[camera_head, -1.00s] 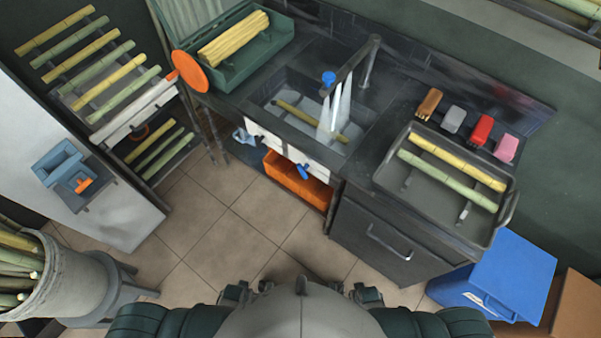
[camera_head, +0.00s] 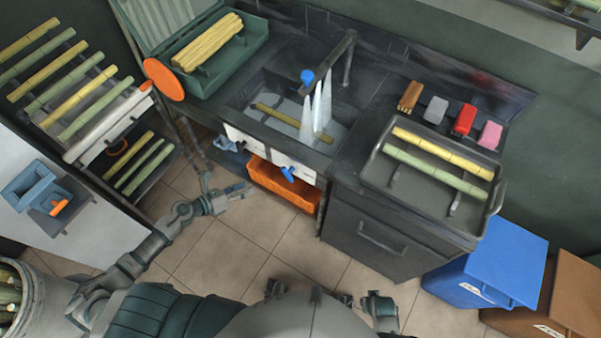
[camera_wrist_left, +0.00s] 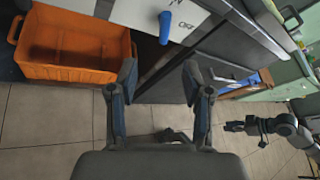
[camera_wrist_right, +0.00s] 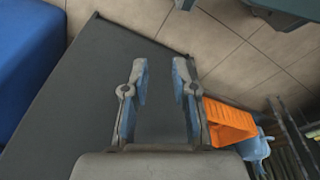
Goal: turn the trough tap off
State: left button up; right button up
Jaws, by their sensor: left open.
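Water streams from the spout of the dark tap (camera_head: 329,72) into the trough sink (camera_head: 252,115), where a cane piece (camera_head: 292,119) lies. A blue knob (camera_head: 307,76) sits on the spout. A blue lever (camera_head: 288,174) sticks out of the white front panel (camera_head: 264,151); it also shows in the left wrist view (camera_wrist_left: 165,27), beside lettering reading OFF. My left gripper (camera_head: 226,187) is open and empty, left of and apart from the lever, in front of the counter. My right gripper (camera_head: 380,306) is low, near my body; its fingers are apart and empty in the right wrist view (camera_wrist_right: 161,78).
An orange crate (camera_head: 280,187) sits under the sink, close to my left gripper. A dark drawer cabinet (camera_head: 375,238) stands right of it. A tray (camera_head: 385,190) with cane lies on the counter. Blue (camera_head: 490,264) and brown (camera_head: 565,290) bins stand right. Tiled floor is free before me.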

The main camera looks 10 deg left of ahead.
aim_at(286, 174)
pick_arm(q)
jog(key=shift+m, duration=0.3)
jog(key=x, duration=1.6)
jog(key=shift+d+f, duration=0.15)
jog(key=shift+d, duration=0.4)
jog(key=shift+w+d+f, duration=0.1)
jog(key=shift+w+d, duration=0.1)
jog(key=shift+d, duration=0.1)
jog(key=shift+a, duration=0.1)
grip_shut()
pick_arm(e)
jog(key=shift+w+d+r, duration=0.1)
jog(key=shift+w+r, duration=0.05)
jog(key=shift+r, duration=0.45)
